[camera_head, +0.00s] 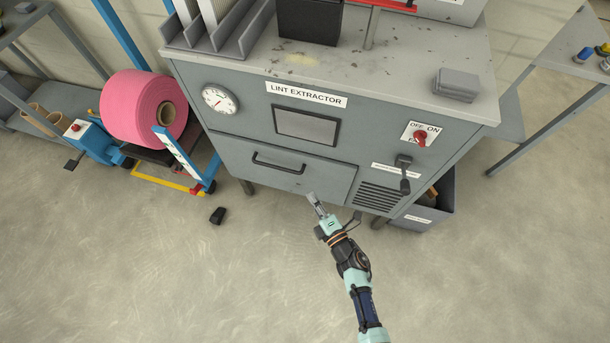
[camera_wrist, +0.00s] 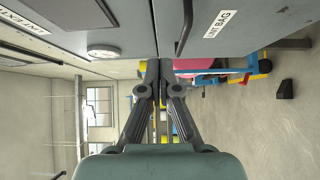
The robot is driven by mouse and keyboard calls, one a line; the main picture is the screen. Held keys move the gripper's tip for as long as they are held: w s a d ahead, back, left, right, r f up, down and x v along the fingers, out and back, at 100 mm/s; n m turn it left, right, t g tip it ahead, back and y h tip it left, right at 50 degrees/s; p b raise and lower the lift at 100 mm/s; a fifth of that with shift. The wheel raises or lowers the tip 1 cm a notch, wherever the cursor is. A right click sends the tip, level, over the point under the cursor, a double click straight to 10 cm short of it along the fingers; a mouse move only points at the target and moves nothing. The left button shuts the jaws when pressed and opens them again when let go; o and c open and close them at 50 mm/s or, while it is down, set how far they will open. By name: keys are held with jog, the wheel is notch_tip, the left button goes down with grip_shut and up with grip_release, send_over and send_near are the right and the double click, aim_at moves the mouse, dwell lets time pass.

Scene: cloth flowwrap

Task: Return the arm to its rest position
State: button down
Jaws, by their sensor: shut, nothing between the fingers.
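My gripper (camera_head: 312,198) is at the end of my arm, in front of the lint extractor cabinet (camera_head: 230,150), near the lower edge of its drawer (camera_head: 300,180). In the wrist view my gripper (camera_wrist: 153,70) has its two fingers together at the tips, with nothing between them. The drawer appears closed, and its dark handle (camera_head: 278,163) is apart from the fingers. In the wrist view the cabinet front (camera_wrist: 135,35) lies along the top of the picture, with the drawer label (camera_wrist: 219,22) at upper right.
A pink roll (camera_head: 135,108) sits on a blue-framed cart at left. A switch (camera_head: 420,138) and a lever (camera_head: 404,175) stick out at the cabinet's right. A grey bin (camera_head: 435,208) stands at its lower right. A small black object (camera_head: 217,215) lies on the floor. The foreground floor is clear.

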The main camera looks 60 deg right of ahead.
jog(key=shift+s, duration=0.2)
jog(key=shift+a, duration=0.1)
jog(key=w+a+r+m+g+h+p, duration=0.15)
jog(key=w+r+m, duration=0.35)
jog(key=r, duration=0.7)
jog(key=w+a+r+m+g+h+p, duration=0.1)
jog(key=w+r+m+p, duration=0.35)
jog(key=r, duration=0.65)
jog(key=s+a+r+m+y+p, duration=0.15)
jog(key=a+r+y, duration=0.55)
jog(key=a, duration=0.7)
jog(key=s+a+r+m+y+p, duration=0.15)
jog(key=a+r+y, duration=0.25)
jog(key=a+r, duration=0.8)
notch_tip(320, 180, up, 34)
jog(key=a+p, duration=0.1)
jog(key=p, duration=3.6)
jog(key=shift+w+r+g+p, duration=0.2)
jog(key=shift+w+g+p, duration=0.15)
jog(key=shift+w, duration=0.1)
